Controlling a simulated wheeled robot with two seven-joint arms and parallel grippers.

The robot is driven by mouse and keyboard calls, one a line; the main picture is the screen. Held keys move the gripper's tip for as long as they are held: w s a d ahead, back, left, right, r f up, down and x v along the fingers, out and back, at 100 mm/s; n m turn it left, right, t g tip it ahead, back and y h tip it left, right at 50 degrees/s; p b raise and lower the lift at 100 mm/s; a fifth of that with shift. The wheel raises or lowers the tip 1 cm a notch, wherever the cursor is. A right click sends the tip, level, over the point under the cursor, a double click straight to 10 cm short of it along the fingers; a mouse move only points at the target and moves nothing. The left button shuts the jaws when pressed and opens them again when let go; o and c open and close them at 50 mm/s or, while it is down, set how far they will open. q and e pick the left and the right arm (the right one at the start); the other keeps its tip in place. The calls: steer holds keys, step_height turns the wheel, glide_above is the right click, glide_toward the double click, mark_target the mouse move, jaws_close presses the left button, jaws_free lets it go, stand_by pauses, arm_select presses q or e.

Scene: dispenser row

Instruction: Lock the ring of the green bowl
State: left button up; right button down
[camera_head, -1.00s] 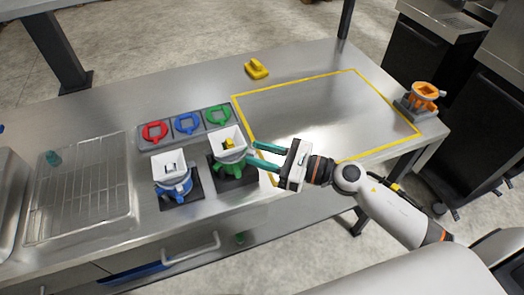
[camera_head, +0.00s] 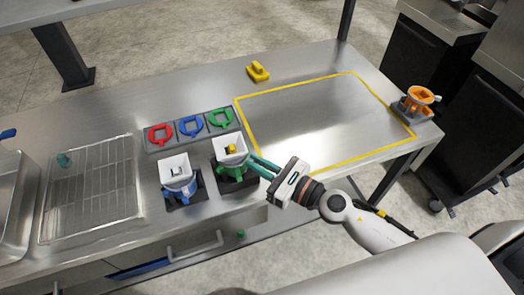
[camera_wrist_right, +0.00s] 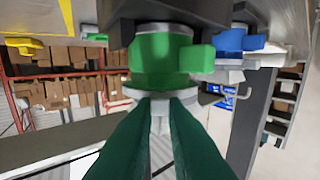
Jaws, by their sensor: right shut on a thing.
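My right gripper (camera_head: 255,163) is at the bowl's right side. Its two green fingers (camera_wrist_right: 161,104) are closed on a pale part beside the ring, apart from that tab. The grip itself is partly hidden. My left gripper is not in view.
A blue-ringed bowl (camera_head: 176,171) stands close on the left. A tray (camera_head: 152,147) with red, blue and green rings lies behind. A yellow piece (camera_head: 258,71) is at the back, an orange device (camera_head: 418,98) at the right. The yellow-outlined area is clear.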

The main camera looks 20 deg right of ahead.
mark_target(239, 163)
steer(key=m+h, duration=0.1)
steer(key=a+t+h+p, duration=0.1)
steer(key=s+m+t+h+p, duration=0.1)
steer(key=shift+a+r+m, duration=0.25)
steer(key=shift+a+m, duration=0.05)
steer(key=h, duration=0.1)
steer(key=a+m+t+h+p, duration=0.1)
steer(key=shift+s+a+f+m+h, duration=0.1)
steer(key=shift+s+a+m+h, duration=0.1)
steer(key=shift+m+h, duration=0.15)
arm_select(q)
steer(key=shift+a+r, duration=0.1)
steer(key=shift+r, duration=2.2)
arm_select(e)
steer(key=shift+a+f+m+h, duration=0.1)
steer(key=shift+a+m+h, duration=0.15)
steer(key=shift+m+h, duration=0.5)
steer(key=shift+h, duration=0.4)
steer(key=c, duration=1.4)
jaws_free()
steer(key=shift+c, duration=0.2)
steer(key=shift+s, duration=0.15)
